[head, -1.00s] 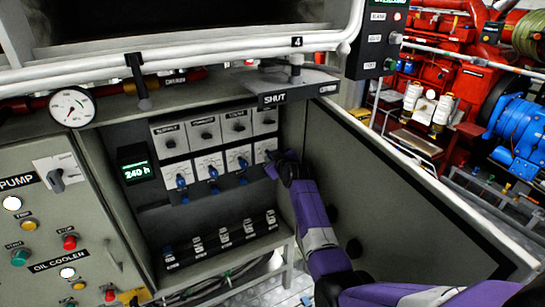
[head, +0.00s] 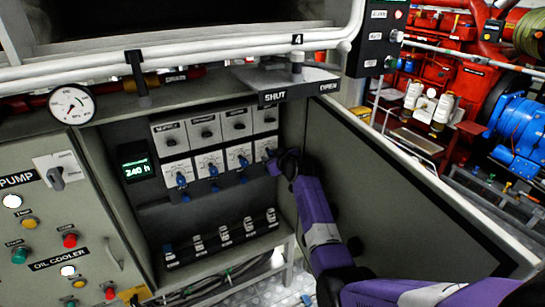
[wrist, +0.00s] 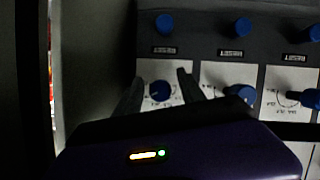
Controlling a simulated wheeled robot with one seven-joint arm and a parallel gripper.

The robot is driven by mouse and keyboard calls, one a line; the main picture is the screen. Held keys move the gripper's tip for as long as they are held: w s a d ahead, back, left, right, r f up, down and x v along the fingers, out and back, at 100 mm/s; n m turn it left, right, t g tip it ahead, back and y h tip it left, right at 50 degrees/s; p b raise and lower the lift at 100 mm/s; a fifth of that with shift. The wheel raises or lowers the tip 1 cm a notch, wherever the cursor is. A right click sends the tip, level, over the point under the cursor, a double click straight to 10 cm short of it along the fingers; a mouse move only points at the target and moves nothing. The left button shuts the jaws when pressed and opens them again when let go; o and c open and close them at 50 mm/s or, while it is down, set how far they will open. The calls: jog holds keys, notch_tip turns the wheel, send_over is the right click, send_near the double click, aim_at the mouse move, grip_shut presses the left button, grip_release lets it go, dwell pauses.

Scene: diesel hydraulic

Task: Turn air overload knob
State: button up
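Inside the open cabinet, a lower row of white dial plates carries blue knobs. The rightmost knob (head: 269,152) is partly hidden by my gripper (head: 280,163). In the wrist view, which is turned upside down, this knob (wrist: 160,90) is at the left of its row. My gripper (wrist: 160,76) is open, with one dark finger on each side of the knob and visible gaps between. I cannot tell whether the fingertips reach the knob's depth. The labels are too small to read, so I cannot confirm which knob is the air overload one.
Neighbouring blue knobs (wrist: 241,94) sit close beside it. The open cabinet door (head: 385,205) stands right of my arm. A shelf (head: 280,83) overhangs above.

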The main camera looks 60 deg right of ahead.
jog(key=shift+r, duration=0.15)
jog(key=v, duration=0.7)
jog(key=shift+s+a, duration=0.2)
jog(key=shift+s, duration=0.1)
dwell(0.5)
jog(key=s+a+f+n+t+y, duration=0.1)
jog(key=s+a+f, duration=0.3)
jog(key=a, duration=0.6)
jog(key=s+a+f+y, duration=0.1)
jog(key=s+a+f, duration=0.3)
jog(key=a, duration=0.5)
jog(key=s+a+f+n+t, duration=0.1)
jog(key=s+a+f, duration=0.3)
jog(key=a, duration=0.6)
jog(key=s+a+r+n+t+y, duration=0.1)
jog(key=s+a+r+y, duration=0.25)
jog(key=s+a, duration=0.9)
jog(key=s+a+r+n+t+y, duration=0.1)
jog(key=s+a+r+y, duration=0.2)
jog(key=s+a+r, duration=0.4)
notch_tip(320, 180, up, 2)
jog(key=s, duration=0.2)
jog(key=shift+s+r, duration=0.15)
jog(key=shift+s, duration=0.15)
